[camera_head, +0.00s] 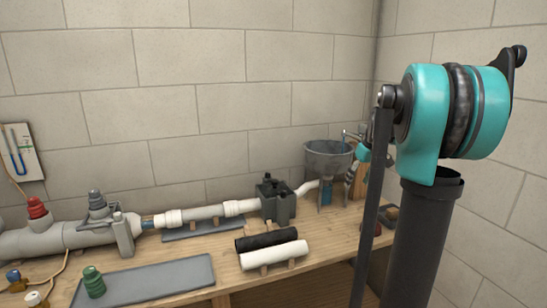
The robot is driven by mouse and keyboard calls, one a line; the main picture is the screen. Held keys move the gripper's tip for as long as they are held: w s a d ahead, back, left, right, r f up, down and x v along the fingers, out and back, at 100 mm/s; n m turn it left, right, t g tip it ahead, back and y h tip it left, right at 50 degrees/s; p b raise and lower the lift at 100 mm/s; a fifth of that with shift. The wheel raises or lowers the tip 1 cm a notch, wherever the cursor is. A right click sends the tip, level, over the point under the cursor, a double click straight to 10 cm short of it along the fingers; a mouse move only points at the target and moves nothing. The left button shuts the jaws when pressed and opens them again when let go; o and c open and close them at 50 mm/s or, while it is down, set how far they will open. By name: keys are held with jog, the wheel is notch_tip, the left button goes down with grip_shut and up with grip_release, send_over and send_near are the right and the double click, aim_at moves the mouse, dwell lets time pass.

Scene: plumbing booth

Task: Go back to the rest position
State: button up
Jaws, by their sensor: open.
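My arm fills the right side of the head view, with a large teal and black joint (455,110) on top of a dark upright link (420,240). A thin dark bar (374,200) runs down to its left. My gripper's fingers cannot be made out; the arm covers part of the bench's right end. A small teal piece (363,153) shows just left of the thin bar, and I cannot tell what it belongs to.
A wooden bench (225,268) runs along a block wall. It carries a white pipe run (195,214), a dark grey block (275,200), a grey funnel-shaped basin (327,158), black (267,240) and white (273,255) rolls, a grey mat (160,282) and a green fitting (93,282).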

jog(key=s+a+f+m, duration=0.1)
jog(key=s+a+f, duration=0.3)
jog(key=s+f, duration=0.3)
jog(key=s+a+f+m, duration=0.1)
jog(key=s+a+f, duration=0.2)
jog(key=s+f, duration=0.4)
jog(key=s+a+f+m+t+h, duration=0.1)
jog(key=s+a+f, duration=0.3)
jog(key=s, duration=1.1)
notch_tip(320, 180, down, 3)
jog(key=shift+s+a+r+m, duration=0.1)
jog(key=shift+s+a+m, duration=0.25)
jog(key=shift+m, duration=0.25)
